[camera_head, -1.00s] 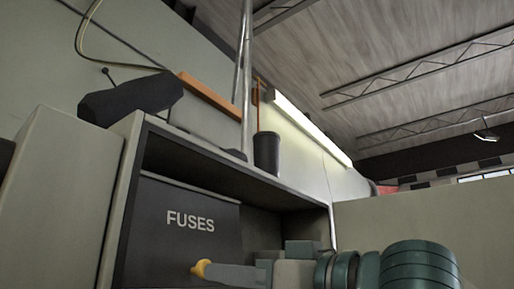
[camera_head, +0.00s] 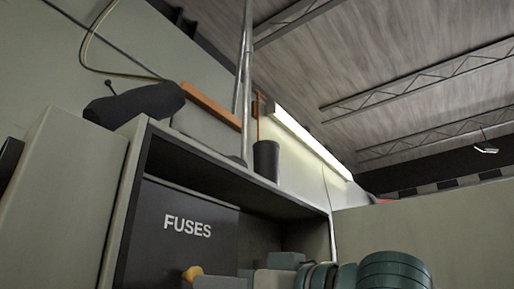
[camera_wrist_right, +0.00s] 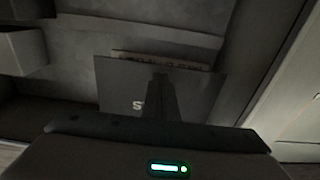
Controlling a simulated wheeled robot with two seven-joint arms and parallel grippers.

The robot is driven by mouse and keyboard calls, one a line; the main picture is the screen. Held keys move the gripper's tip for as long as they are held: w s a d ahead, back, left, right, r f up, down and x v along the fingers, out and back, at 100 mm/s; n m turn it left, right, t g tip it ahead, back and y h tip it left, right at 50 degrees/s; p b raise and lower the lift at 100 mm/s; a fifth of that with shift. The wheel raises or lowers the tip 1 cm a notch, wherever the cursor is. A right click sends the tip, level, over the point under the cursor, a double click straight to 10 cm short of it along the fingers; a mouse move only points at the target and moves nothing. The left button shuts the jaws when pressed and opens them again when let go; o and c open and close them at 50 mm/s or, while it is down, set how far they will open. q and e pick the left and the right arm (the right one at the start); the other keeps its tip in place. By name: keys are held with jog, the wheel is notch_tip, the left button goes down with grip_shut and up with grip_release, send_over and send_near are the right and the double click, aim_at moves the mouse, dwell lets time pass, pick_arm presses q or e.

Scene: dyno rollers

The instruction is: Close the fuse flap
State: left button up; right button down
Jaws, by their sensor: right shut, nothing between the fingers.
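The fuse flap (camera_head: 170,250) is a dark panel with white FUSES lettering, inside the grey cabinet in the head view. In the right wrist view the flap (camera_wrist_right: 115,85) stands in front of the cabinet's inside, and a brownish strip (camera_wrist_right: 165,60) shows above its top edge. A yellow rounded knob (camera_head: 192,272) shows low in front of the flap. In the wrist view the gripper (camera_wrist_right: 157,82) is shut and empty, overlapping the flap's middle. Contact cannot be told. My left gripper is out of view.
The open-fronted cabinet (camera_head: 137,185) has a side wall left of the flap and a top board above it. A dark cup (camera_head: 266,160) and a black object (camera_head: 135,103) are on top. A metal pole (camera_head: 245,85) rises behind.

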dwell(0.4)
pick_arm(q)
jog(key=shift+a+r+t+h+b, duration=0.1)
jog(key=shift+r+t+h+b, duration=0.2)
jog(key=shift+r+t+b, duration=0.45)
pick_arm(e)
jog(key=f+v, duration=0.2)
jog(key=v, duration=1.1)
jog(key=shift+s+d, duration=0.2)
jog(key=shift+d, duration=0.05)
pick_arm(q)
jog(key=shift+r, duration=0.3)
pick_arm(e)
jog(key=shift+f, duration=0.15)
